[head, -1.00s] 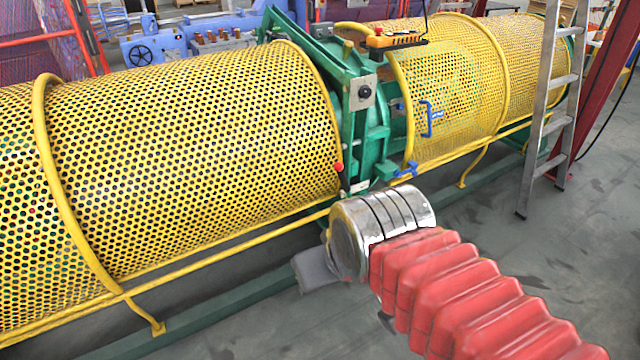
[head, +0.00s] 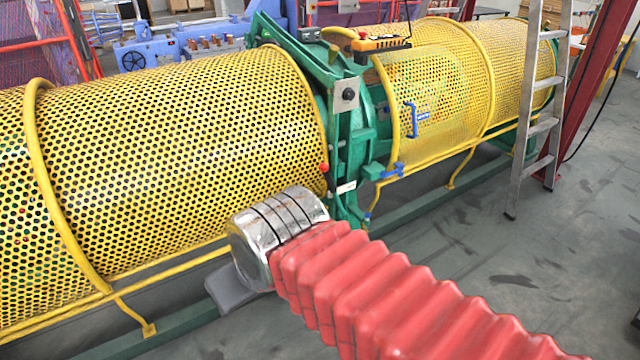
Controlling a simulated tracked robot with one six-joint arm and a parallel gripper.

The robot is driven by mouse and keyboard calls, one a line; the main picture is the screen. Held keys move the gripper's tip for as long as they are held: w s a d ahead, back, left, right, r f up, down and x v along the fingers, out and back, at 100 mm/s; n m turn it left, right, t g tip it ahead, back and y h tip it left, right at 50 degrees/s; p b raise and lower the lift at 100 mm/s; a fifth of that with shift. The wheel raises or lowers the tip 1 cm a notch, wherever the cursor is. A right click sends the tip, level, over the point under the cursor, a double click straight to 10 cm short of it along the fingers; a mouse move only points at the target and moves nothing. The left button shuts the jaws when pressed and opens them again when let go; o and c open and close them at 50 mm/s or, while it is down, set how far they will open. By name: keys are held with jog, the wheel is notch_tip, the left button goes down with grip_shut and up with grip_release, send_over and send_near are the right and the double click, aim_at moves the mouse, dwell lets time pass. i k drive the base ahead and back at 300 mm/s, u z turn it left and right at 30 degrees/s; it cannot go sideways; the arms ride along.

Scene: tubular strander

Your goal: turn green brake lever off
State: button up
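The green brake frame (head: 350,130) stands between the two yellow mesh guards. A long green bar (head: 290,48) slopes down across its top towards a grey plate with a black knob (head: 347,95). A red ball knob (head: 323,168) sits low on the frame's left side, above a small pale label (head: 346,187). I cannot tell for sure which part is the brake lever. My gripper (head: 230,290) shows only as a grey piece below my silver wrist, left of and below the red knob and apart from it. My wrist hides its fingertips.
The yellow mesh guards (head: 190,150) fill the left and middle. A yellow rail (head: 170,272) runs low along the front. An orange control box (head: 382,44) hangs above. An aluminium ladder (head: 540,125) leans at the right beside a red post. Floor is clear at lower right.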

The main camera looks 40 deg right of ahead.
aim_at(336, 196)
jog(key=z, duration=0.05)
jog(key=i, duration=1)
jog(key=u, duration=0.05)
